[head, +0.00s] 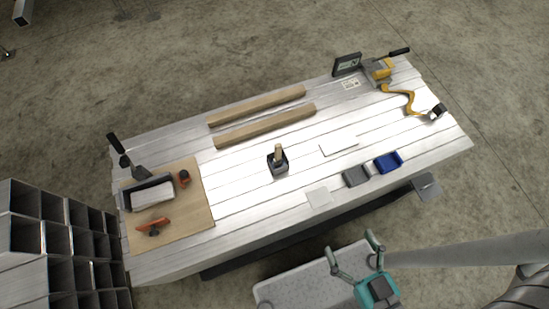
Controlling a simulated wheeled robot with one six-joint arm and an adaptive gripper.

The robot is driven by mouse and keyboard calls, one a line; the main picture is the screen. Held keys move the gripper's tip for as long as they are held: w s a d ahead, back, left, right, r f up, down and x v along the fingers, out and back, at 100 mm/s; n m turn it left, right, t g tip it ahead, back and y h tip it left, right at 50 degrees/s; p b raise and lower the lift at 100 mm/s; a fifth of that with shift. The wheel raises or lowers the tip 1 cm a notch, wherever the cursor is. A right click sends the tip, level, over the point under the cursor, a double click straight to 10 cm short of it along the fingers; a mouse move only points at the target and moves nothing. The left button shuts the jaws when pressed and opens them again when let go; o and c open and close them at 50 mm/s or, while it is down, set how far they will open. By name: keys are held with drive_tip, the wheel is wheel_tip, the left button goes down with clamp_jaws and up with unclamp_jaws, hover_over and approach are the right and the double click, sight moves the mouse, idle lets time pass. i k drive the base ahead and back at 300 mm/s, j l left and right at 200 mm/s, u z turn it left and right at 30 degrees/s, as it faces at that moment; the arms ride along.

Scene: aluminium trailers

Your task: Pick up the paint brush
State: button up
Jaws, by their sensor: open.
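A short wooden handle (278,152) stands upright in a small dark holder (278,168) near the middle of the metal-topped workbench (245,190). It looks like the paint brush's handle, but its lower end is hidden in the holder and I cannot make out bristles. My gripper (351,246) is at the lower right of the head view, teal with grey fingers spread wide. It is open and empty, beyond the bench's near edge and well apart from the handle.
Two wooden bars (265,125) lie behind the holder. A grey tray (356,176) and a blue tray (388,162) sit to its right. A yellow tool (378,70) is at the far right corner. A wooden board (190,225) carries tools at left. Square tubes (30,235) are stacked at lower left.

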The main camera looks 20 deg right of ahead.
sight(278, 160)
drive_tip(key=j+z, duration=0.15)
drive_tip(key=j, duration=0.3)
drive_tip(key=k+j+z, duration=0.15)
drive_tip(key=j, duration=0.3)
drive_tip(key=j+z, duration=0.15)
drive_tip(key=j, duration=0.25)
drive_tip(key=z, duration=1.15)
drive_tip(key=k+l, duration=0.05)
